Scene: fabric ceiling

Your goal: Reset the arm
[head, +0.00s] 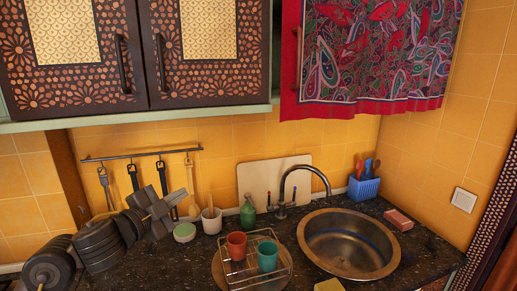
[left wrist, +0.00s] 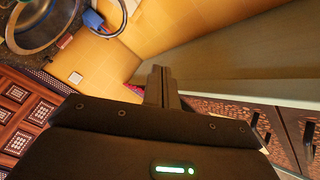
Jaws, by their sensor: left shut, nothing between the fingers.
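My left arm comes in from the lower left in the head view, dark grey and bent over the left part of the counter. Its gripper (head: 178,196) is in front of the tiled wall and the hanging utensils, to the left of the sink. In the left wrist view the gripper's fingers (left wrist: 162,74) are together with nothing between them. My right gripper is in neither view.
Upper cabinets (head: 143,52) and a red patterned cloth (head: 362,108) hang above. The dark counter holds a wire rack (head: 286,271) with two cups, a green bottle (head: 248,215), a mortar (head: 211,226), and a round sink (head: 350,262) with a faucet.

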